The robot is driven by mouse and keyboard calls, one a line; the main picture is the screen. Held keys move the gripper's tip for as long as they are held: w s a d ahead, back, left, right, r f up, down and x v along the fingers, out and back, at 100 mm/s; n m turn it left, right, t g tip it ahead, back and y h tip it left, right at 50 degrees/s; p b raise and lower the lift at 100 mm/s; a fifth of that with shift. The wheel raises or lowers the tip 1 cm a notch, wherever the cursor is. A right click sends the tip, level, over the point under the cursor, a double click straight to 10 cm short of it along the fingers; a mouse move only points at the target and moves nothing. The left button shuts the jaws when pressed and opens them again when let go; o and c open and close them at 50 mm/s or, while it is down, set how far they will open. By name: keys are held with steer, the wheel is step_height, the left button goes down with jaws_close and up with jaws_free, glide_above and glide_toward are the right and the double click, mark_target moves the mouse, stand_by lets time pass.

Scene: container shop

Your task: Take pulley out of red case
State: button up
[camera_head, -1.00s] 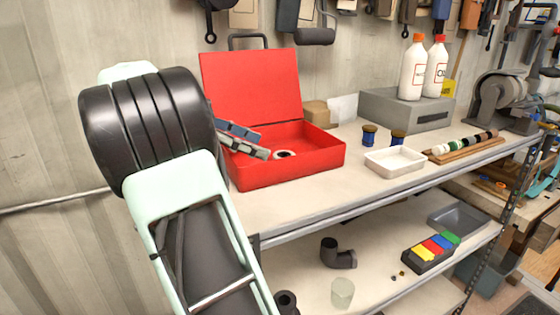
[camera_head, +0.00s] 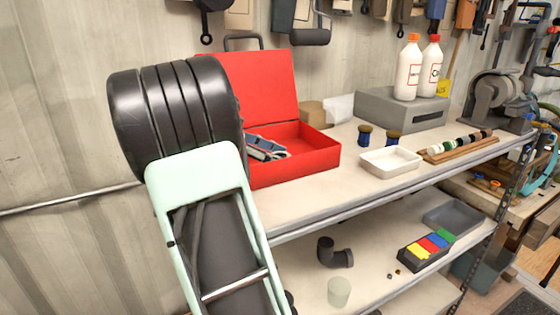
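The red case (camera_head: 322,158) stands open on the workbench top, its lid raised at the back. My gripper (camera_head: 278,153) reaches into the left part of the case from the left, low inside its walls. The pulley does not show now; my gripper covers the place where it was seen lying on the case floor. I cannot tell whether the fingers are apart, shut or touching the pulley.
A white tray (camera_head: 390,161) and two small blue-and-brown jars (camera_head: 364,135) stand right of the case. A grey box (camera_head: 402,109) with two bottles is behind them. Bare bench top lies in front of the case. Tools hang on the wall above.

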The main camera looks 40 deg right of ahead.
steer(key=c, duration=1.1)
